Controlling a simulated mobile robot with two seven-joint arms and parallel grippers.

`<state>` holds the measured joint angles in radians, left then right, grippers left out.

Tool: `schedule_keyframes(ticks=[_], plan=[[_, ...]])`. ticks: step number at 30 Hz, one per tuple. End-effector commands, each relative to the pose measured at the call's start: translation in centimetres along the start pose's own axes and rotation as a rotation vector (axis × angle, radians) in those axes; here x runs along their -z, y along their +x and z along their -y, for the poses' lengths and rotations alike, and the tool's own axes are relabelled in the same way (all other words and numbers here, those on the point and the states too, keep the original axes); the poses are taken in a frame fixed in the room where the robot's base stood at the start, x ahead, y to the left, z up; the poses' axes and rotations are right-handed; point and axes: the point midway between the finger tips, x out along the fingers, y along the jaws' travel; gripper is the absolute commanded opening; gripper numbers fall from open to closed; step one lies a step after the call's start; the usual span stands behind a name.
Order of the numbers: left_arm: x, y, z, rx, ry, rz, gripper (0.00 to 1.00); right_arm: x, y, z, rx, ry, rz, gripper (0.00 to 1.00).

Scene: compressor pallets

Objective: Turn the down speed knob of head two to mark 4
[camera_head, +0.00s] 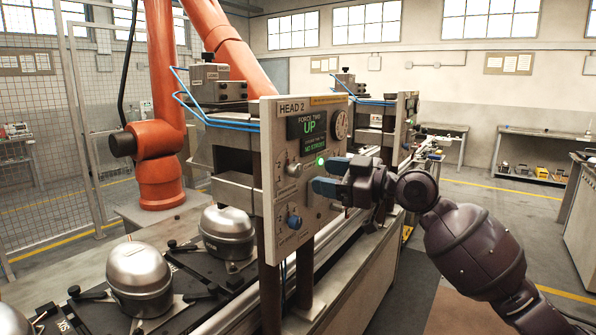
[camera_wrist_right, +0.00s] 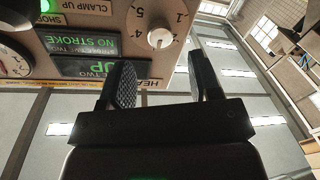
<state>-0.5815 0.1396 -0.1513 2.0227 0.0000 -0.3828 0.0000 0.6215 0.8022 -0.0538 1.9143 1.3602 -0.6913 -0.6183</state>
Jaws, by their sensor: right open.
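The HEAD 2 panel (camera_head: 265,150) stands upright in the middle of the head view. A pale round knob (camera_head: 293,169) is on its left side, with a blue knob (camera_head: 293,222) lower down. Their labels are too small to tell which is down speed. In the wrist view the panel is upside down, and a white knob (camera_wrist_right: 160,38) sits in a numbered scale; its exact setting is unclear. My right gripper (camera_head: 322,176) is open in front of the panel. In the wrist view its fingers (camera_wrist_right: 160,70) are apart, with the knob beyond the gap and nothing between them.
The panel has a green display (camera_head: 307,125), a lit green lamp (camera_head: 321,161) and a round gauge (camera_head: 340,124). Silver compressors (camera_head: 139,278) stand on pallets at lower left. An orange robot arm (camera_head: 160,145) stands behind. Open floor lies to the right.

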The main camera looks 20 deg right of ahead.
Motion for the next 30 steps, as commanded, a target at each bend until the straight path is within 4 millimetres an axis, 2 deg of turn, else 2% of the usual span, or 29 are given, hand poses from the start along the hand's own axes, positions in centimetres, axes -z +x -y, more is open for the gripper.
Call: schedule_keyframes(ticks=[6,12,18,25,30], plan=[[-0.2,-0.2,0.1,0.002,0.001,0.006,0.43,0.2,3.8,0.0,0.0,0.002,-0.003,0.57],[-0.4,-0.4,0.3,0.003,0.003,0.011,0.43,0.1,6.0,0.0,-0.001,0.001,-0.001,0.57],[-0.5,-0.5,0.3,0.004,0.003,0.013,0.43,-0.1,6.8,0.0,-0.001,0.0,0.001,0.57],[-0.5,-0.5,0.3,0.004,0.003,0.013,0.43,-0.1,6.8,0.0,-0.001,0.0,0.001,0.57],[-0.5,-0.5,0.3,0.004,0.003,0.013,0.43,-0.1,6.8,0.0,-0.001,0.0,0.001,0.33]])
